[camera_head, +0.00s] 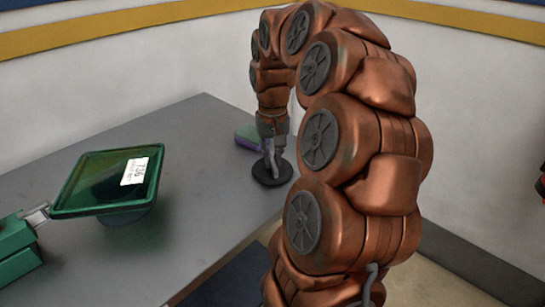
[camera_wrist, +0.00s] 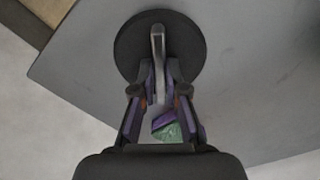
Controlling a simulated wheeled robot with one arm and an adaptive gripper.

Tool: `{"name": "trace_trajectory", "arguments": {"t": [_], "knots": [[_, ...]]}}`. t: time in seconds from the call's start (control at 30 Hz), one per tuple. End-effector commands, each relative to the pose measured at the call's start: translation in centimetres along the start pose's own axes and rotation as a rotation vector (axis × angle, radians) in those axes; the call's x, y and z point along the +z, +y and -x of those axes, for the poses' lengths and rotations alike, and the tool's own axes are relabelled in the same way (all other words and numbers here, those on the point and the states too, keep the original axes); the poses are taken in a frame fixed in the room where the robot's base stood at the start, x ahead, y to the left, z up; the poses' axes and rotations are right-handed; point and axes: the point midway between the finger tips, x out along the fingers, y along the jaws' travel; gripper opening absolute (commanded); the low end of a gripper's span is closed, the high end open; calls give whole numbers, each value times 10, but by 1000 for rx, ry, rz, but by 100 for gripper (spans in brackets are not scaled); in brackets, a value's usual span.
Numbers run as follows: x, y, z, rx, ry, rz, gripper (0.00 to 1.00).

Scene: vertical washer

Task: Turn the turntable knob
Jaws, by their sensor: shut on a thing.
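The turntable is a dark round disc (camera_head: 284,173) flat on the grey table, near its right edge. It also shows at the top of the wrist view (camera_wrist: 188,50). Its knob is a light grey upright bar (camera_wrist: 157,42) across the disc's middle. My gripper (camera_wrist: 159,68) is above the disc, its two fingers closed in on the near part of the knob. In the head view my gripper (camera_head: 270,148) points down at the disc, and the contact is too small to make out there.
A purple and green sponge-like block (camera_head: 247,137) lies just behind the disc, close to my gripper. A green-framed pan with a label (camera_head: 105,182) joins a green box (camera_head: 16,250) at the left. The grey table (camera_head: 200,215) is clear between the pan and disc.

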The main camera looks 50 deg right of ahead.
Motion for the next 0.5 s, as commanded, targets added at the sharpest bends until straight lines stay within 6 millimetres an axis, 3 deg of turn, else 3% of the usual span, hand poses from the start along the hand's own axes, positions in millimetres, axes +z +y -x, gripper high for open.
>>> {"name": "trace_trajectory", "arguments": {"t": [0.03,0.07,0.3,0.5], "knots": [[0,-1,0,-1,2,0,0],[0,-1,0,-1,2,0,13],[0,0,0,-1,1,-1,38],[0,0,0,0,1,-1,38]]}}
